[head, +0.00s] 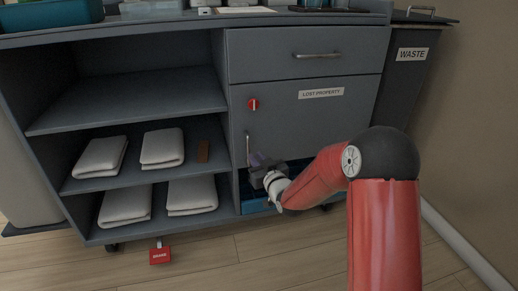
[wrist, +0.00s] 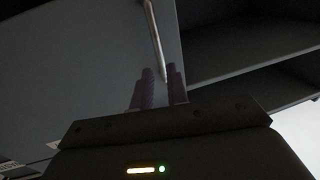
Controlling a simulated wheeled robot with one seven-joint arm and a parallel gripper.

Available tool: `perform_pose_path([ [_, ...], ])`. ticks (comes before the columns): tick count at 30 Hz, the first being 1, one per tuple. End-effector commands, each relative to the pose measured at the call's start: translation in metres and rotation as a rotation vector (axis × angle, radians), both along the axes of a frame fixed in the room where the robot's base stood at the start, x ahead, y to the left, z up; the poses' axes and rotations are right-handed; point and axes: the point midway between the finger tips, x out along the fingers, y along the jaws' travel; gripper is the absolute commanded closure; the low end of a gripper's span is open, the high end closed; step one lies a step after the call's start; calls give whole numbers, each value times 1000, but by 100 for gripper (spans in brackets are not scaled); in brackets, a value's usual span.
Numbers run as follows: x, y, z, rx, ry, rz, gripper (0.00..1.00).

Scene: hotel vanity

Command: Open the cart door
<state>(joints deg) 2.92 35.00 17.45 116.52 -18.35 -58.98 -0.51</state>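The cart door (head: 305,120) is a grey panel labelled "LOST PROPERTY", below a drawer, and looks shut. A thin vertical bar handle (head: 247,146) is near its left edge. A red round knob with a white mark (head: 253,104) is above the handle. My gripper (head: 257,160) is low at the handle's bottom end, partly hidden by my wrist. In the wrist view, the two purple fingers of my gripper (wrist: 162,88) stand apart, with the lower end of the handle (wrist: 156,40) between them. A gap shows beside the bar, so they look open around it.
Open shelves (head: 135,103) with several folded white towels are left of the door. A blue object (head: 257,206) shows low under the door, partly hidden by my arm. A red "BRAKE" tag (head: 160,255) is near the floor. A waste bin (head: 407,85) stands at the right beside the wall.

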Motion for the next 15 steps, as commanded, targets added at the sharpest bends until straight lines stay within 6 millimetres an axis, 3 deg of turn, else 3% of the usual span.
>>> perform_pose_path([
  [9, 44, 23, 0, 0, 1, -1, 84],
  [15, 59, 30, 0, -1, 2, -2, 84],
])
